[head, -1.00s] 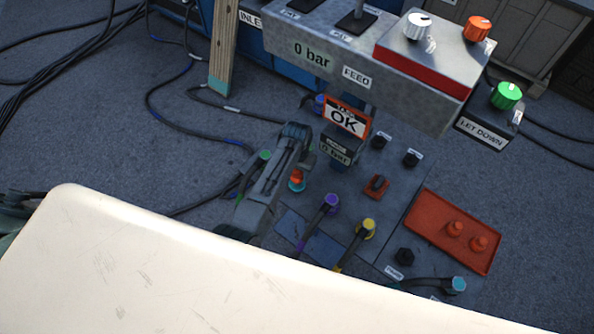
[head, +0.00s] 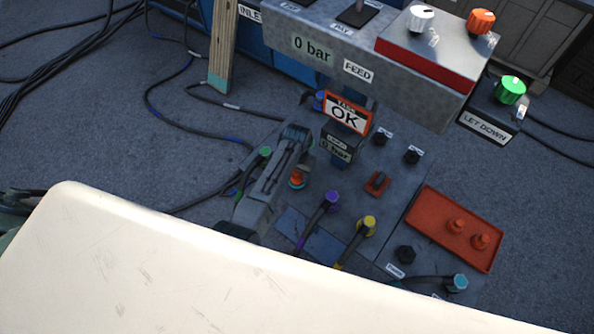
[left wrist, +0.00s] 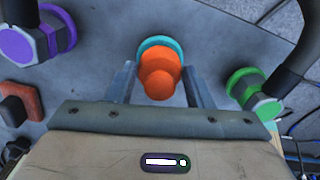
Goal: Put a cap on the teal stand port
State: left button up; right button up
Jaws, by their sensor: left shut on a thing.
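An orange cap (head: 296,179) sits at the teal stand port, whose teal ring shows in the left wrist view (left wrist: 155,41) just behind the cap. My left gripper (left wrist: 160,80) is shut on this cap, with one finger on either side of it. In the head view, my left gripper (head: 298,168) reaches down to the stand plate from the left. The cap hides most of the port, so I cannot tell how firmly it is seated. Two more orange caps (head: 456,226) (head: 480,241) stand in a red tray (head: 428,205). My right gripper is out of view.
Purple (head: 332,200), yellow (head: 368,223) and green (head: 265,153) hose connectors stand close around the port. A teal-ended hose (head: 458,283) lies at the lower right.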

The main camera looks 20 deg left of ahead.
pick_arm(q)
jog(key=shift+p, duration=0.3)
jog(key=shift+f, duration=0.3)
jog(key=o, duration=1.1)
jog(key=shift+o, duration=0.2)
jog(key=shift+r, duration=0.15)
notch_tip(320, 180, up, 11)
jog(key=shift+f+b, duration=0.2)
jog(key=shift+b, duration=0.6)
